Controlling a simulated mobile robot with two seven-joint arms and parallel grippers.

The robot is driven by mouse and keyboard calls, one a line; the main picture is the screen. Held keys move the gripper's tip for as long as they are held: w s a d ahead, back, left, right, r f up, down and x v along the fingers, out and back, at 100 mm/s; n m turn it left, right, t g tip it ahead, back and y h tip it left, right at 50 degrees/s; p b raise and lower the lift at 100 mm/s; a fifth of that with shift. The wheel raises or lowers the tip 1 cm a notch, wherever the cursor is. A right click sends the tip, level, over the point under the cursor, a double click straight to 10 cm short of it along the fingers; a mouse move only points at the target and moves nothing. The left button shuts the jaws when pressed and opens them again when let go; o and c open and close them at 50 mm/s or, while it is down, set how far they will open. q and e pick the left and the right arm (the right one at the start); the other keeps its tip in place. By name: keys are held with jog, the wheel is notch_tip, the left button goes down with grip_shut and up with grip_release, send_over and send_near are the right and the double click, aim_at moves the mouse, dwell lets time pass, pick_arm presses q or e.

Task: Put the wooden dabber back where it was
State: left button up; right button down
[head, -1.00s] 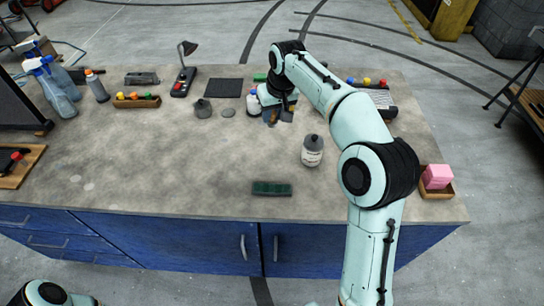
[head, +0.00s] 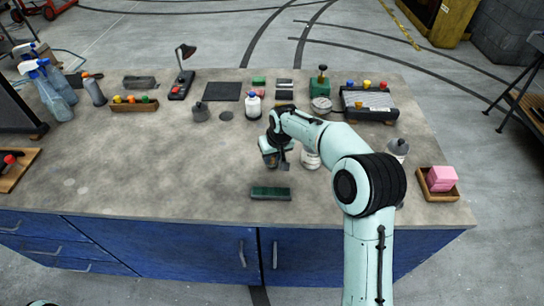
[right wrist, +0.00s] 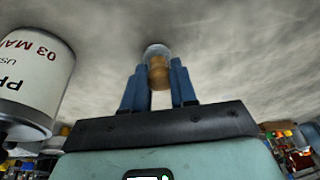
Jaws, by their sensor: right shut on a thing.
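In the right wrist view the wooden dabber (right wrist: 158,72), a small brown piece with a pale clear-looking top, is between the two blue fingers of my right gripper (right wrist: 159,92). The gripper is shut on it. In the head view my right gripper (head: 272,160) is low over the middle of the bench, behind the green block and left of a white labelled bottle (head: 311,161). The dabber cannot be made out there. I cannot tell whether it touches the bench. My left gripper is not in view.
The labelled bottle also shows close at left in the right wrist view (right wrist: 34,78). A green block (head: 270,193) lies in front. A small white bottle (head: 253,107), a dark disc (head: 226,116) and a grey pot (head: 200,113) stand behind.

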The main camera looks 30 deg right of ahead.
jog(key=shift+f, duration=0.15)
jog(key=c, duration=0.9)
grip_release()
jog(key=shift+r, duration=0.25)
jog(key=v, duration=1.2)
jog(key=shift+p, duration=0.35)
jog(key=shift+f, duration=0.1)
